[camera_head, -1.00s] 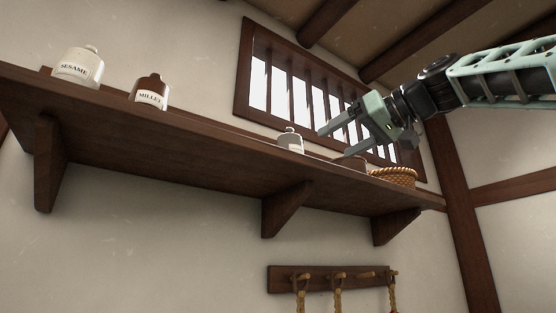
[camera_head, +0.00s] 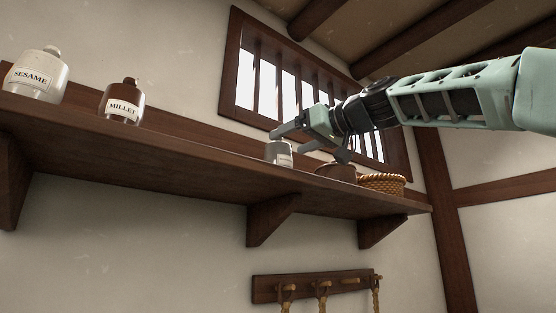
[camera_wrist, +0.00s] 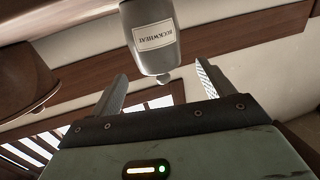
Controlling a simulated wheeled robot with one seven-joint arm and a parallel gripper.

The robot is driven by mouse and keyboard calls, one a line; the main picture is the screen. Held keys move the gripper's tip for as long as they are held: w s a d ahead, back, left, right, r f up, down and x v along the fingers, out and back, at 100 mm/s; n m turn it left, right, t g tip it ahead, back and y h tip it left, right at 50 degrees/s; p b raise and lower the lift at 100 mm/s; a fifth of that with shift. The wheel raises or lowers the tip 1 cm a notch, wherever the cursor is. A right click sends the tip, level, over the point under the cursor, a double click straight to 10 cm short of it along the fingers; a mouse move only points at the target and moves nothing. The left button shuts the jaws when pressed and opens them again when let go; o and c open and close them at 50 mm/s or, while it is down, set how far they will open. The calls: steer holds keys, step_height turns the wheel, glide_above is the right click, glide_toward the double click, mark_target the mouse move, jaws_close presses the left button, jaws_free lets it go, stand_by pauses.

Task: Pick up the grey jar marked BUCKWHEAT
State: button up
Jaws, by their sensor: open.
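The grey jar marked BUCKWHEAT (camera_head: 279,154) stands upright on the wall shelf (camera_head: 180,157) in the head view. In the wrist view the jar (camera_wrist: 150,22) appears upside down, its label readable and its knobbed lid pointing toward the space between my fingers. My gripper (camera_head: 288,139) is at the jar's upper right in the head view, with one finger reaching over near the jar's top. In the wrist view my gripper (camera_wrist: 160,88) is open, its two fingers apart and nothing between them; the jar is just beyond the fingertips.
A white SESAME jar (camera_head: 37,75) and a brown MILLET jar (camera_head: 121,103) stand to the left on the shelf. A brown vessel (camera_head: 337,172) and a wicker basket (camera_head: 382,184) are close on the right. A barred window (camera_head: 262,85) is behind. A peg rail (camera_head: 310,286) hangs below.

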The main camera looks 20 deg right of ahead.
mark_target(280, 144)
steer(key=p+x, duration=0.2)
steer(key=x, duration=0.1)
steer(key=p+x, duration=0.1)
steer(key=p, duration=0.1)
steer(key=shift+w+a+r, duration=0.1)
steer(key=shift+w+r, duration=0.05)
steer(key=shift+r, duration=0.2)
steer(key=shift+w+a+f, duration=0.15)
steer(key=shift+w+a, duration=0.05)
steer(key=shift+w, duration=0.15)
jaws_close()
